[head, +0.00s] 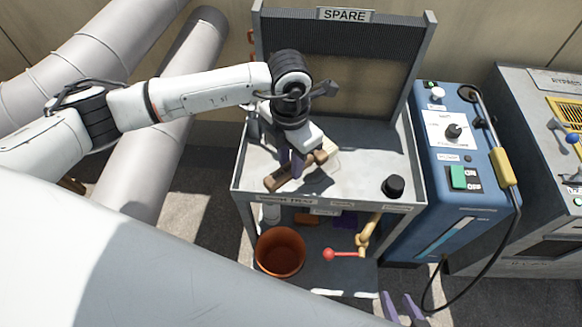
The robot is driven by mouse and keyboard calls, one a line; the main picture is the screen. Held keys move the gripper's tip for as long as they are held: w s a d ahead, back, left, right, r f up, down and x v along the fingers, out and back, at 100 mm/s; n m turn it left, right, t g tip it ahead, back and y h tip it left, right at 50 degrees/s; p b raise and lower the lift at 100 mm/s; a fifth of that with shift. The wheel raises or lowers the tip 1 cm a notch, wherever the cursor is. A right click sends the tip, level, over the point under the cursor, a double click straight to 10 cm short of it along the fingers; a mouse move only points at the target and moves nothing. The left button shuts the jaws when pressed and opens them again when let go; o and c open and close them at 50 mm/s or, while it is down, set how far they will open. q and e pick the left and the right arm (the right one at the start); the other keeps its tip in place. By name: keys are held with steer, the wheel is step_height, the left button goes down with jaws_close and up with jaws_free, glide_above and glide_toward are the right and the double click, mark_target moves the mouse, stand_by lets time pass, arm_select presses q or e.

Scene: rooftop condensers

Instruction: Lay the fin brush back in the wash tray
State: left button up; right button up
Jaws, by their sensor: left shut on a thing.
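The fin brush (275,183) has a brown wooden bar and is held in my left gripper (292,167). My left gripper's dark fingers are shut across the middle of the bar. The brush is over the front left part of the grey wash tray (355,150), whose front edge carries a partly hidden label ending in "TRAY". I cannot tell whether the brush touches the tray floor. A pale block beside the brush is partly hidden by my gripper. My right gripper (401,307) shows at the bottom edge with its two purple fingers apart and nothing between them.
A black knob-like cap (394,186) stands at the tray's front right. A finned panel marked "SPARE" (345,15) rises behind. A blue machine (440,190) stands right. The tray's middle is clear.

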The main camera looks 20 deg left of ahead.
arm_select(q)
step_height(320, 180, down, 3)
steer(key=shift+r, duration=0.15)
steer(key=shift+f+b, duration=0.5)
steer(key=shift+f, duration=0.05)
steer(key=o, duration=1)
steer(key=shift+r, duration=0.1)
